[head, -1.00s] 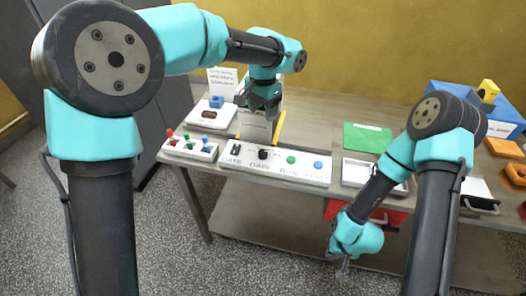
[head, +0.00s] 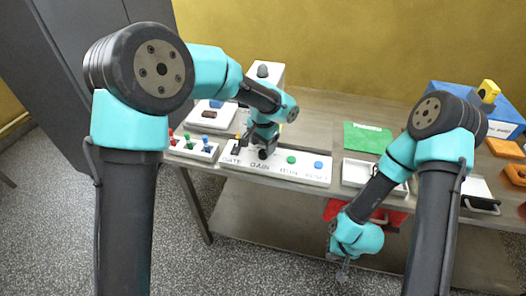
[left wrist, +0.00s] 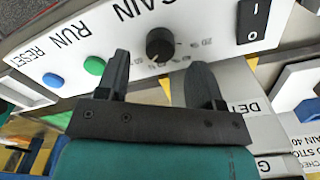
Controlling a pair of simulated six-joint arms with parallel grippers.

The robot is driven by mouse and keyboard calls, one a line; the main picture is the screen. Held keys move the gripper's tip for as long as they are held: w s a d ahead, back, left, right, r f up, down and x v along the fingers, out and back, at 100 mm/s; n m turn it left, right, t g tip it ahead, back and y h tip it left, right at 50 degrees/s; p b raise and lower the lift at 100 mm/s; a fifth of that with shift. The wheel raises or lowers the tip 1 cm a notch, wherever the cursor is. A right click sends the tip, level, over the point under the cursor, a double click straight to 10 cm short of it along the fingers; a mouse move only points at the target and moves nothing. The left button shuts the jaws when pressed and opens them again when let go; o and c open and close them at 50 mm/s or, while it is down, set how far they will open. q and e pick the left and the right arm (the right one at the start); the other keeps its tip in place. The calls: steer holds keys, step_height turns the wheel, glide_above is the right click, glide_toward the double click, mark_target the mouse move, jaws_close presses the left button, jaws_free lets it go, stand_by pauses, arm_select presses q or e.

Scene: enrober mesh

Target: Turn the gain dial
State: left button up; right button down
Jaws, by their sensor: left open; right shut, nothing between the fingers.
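The gain dial (left wrist: 160,44) is a round black knob with a pale pointer mark and a printed scale, on a white control panel (left wrist: 215,30). In the head view the panel (head: 310,175) lies along the table's front edge, with the dial (head: 263,154) mostly behind my left gripper. My left gripper (left wrist: 160,62) is open over the panel, its fingers either side of the dial in the left wrist view. I see no contact with the dial. My right gripper (head: 342,274) is shut and empty, low in front of the table.
The panel also bears a green RUN button (left wrist: 95,65), a blue RESET button (left wrist: 53,80) and a black rocker switch (left wrist: 251,18). Red, green and blue levers (head: 188,142) stand to the left. A tall white box (head: 265,75) stands behind my left arm.

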mark_target(263, 152)
arm_select(q)
steer(key=shift+f, duration=1.85)
steer(key=shift+c, duration=0.4)
steer(key=c, duration=0.8)
steer(key=shift+c, duration=0.2)
